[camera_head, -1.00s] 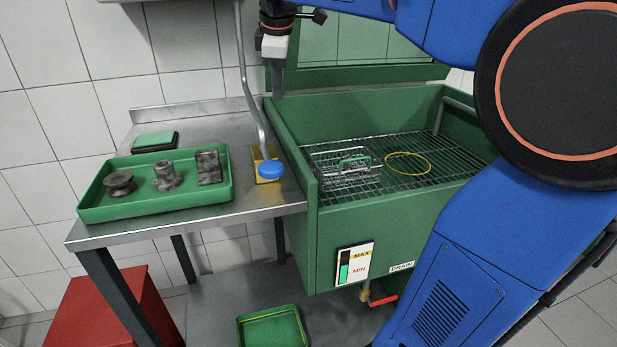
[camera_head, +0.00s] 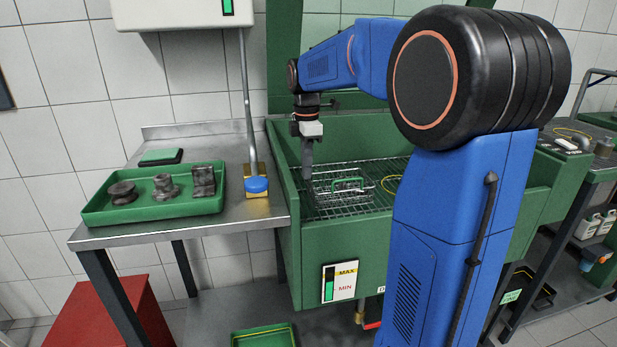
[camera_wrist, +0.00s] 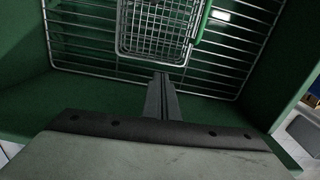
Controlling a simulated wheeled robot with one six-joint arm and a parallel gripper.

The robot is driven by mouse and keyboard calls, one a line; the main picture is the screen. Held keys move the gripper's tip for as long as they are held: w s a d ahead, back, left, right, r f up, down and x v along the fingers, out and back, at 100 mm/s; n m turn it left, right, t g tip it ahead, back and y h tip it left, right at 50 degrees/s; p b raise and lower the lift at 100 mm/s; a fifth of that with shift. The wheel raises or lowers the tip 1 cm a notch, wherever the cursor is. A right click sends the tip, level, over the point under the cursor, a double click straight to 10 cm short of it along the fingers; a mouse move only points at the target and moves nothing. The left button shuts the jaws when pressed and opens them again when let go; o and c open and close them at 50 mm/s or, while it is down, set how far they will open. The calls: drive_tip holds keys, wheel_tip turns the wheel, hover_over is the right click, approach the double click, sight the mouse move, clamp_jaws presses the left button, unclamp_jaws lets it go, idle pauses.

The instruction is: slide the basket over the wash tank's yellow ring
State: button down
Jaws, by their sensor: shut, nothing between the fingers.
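The wire basket (camera_head: 342,195) with a green handle sits on the rack inside the green wash tank (camera_head: 360,240), toward its left side. It also shows at the top of the wrist view (camera_wrist: 152,32). My gripper (camera_head: 307,174) is shut and empty, pointing down inside the tank beside the basket's left end. Its closed fingertips (camera_wrist: 161,82) appear just short of the basket's edge. I cannot tell whether they touch it.
The tank's walls surround the gripper closely on the left. A steel bench (camera_head: 235,213) stands left, with a green tray (camera_head: 152,211) of dark metal parts and a blue button (camera_head: 256,185). A dark cart (camera_head: 590,150) stands at the right. Rack bars (camera_wrist: 240,45) lie bare beside the basket.

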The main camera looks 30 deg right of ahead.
sight(307, 204)
wheel_tip(307, 204, down, 9)
drive_tip(key=shift+r, duration=0.2)
drive_tip(key=shift+d, duration=0.1)
idle(0.4)
drive_tip(key=s+d, duration=0.1)
drive_tip(key=d, duration=0.6)
drive_tip(key=s+d, duration=0.2)
drive_tip(key=d, duration=0.6)
drive_tip(key=s+d, duration=0.2)
drive_tip(key=d, duration=0.6)
drive_tip(key=shift+s+d, duration=0.2)
drive_tip(key=shift+r, duration=0.15)
